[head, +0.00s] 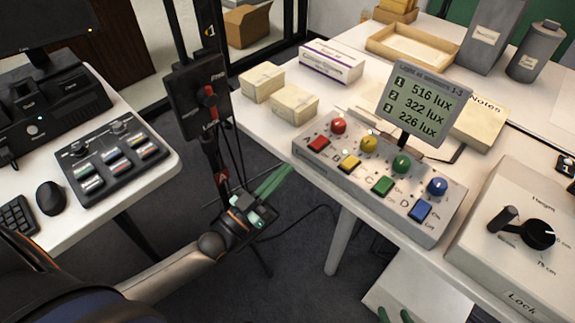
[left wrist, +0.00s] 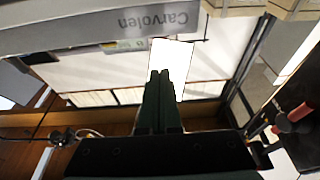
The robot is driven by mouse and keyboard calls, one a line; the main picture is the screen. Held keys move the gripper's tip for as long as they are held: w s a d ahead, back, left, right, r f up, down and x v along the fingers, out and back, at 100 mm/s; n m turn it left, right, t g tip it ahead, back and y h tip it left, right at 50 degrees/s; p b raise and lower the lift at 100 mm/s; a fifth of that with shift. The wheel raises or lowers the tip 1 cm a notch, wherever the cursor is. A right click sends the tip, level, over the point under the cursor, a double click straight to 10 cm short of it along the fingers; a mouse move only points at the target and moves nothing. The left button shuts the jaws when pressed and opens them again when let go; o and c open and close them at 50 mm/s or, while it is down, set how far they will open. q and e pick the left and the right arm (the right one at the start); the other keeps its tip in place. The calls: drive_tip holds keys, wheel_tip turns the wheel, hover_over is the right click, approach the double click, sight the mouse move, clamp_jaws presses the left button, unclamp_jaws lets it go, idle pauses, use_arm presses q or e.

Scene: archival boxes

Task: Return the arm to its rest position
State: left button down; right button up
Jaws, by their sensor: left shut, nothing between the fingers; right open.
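My left arm comes in from the lower left in the head view. Its gripper (head: 280,178) hangs over the dark floor in the gap between the two tables, with its green fingers together and empty. In the left wrist view the dark fingers (left wrist: 160,78) are also closed together with nothing between them. Only the green fingertips of my right gripper (head: 394,316) show at the bottom edge of the head view, spread apart and empty. The rest of the right arm is hidden.
The control box (head: 365,190) with coloured knobs stands at the front edge of the right table. A black post with a red-handled box (head: 198,95) rises just behind my left gripper. The left table holds a button panel (head: 109,156) and a mouse (head: 50,198).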

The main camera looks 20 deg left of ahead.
drive_tip(key=shift+s+d+f, duration=0.1)
drive_tip(key=shift+s+f, duration=0.05)
drive_tip(key=shift+s, duration=0.15)
use_arm(q)
drive_tip(key=s+d+f+n+g+y, duration=0.1)
drive_tip(key=s+d+f+g+y, duration=0.15)
drive_tip(key=s+f+g, duration=0.4)
drive_tip(key=s+d+f+g+y, duration=0.1)
drive_tip(key=s+d+f+g, duration=0.3)
drive_tip(key=s+f, duration=0.5)
drive_tip(key=s+a+r+n+y+p, duration=0.1)
drive_tip(key=a+r+p, duration=0.2)
drive_tip(key=r+p, duration=0.6)
drive_tip(key=p, duration=0.4)
drive_tip(key=shift+a, duration=0.35)
use_arm(e)
drive_tip(key=s+d+r+h, duration=0.1)
drive_tip(key=d+r, duration=0.2)
drive_tip(key=r, duration=0.6)
drive_tip(key=shift+s+d+r+m, duration=0.25)
drive_tip(key=shift+s+r+m, duration=0.05)
drive_tip(key=shift+s+r, duration=0.1)
use_arm(q)
drive_tip(key=shift+f, duration=0.1)
use_arm(e)
drive_tip(key=shift+f, duration=0.1)
drive_tip(key=shift+w, duration=0.2)
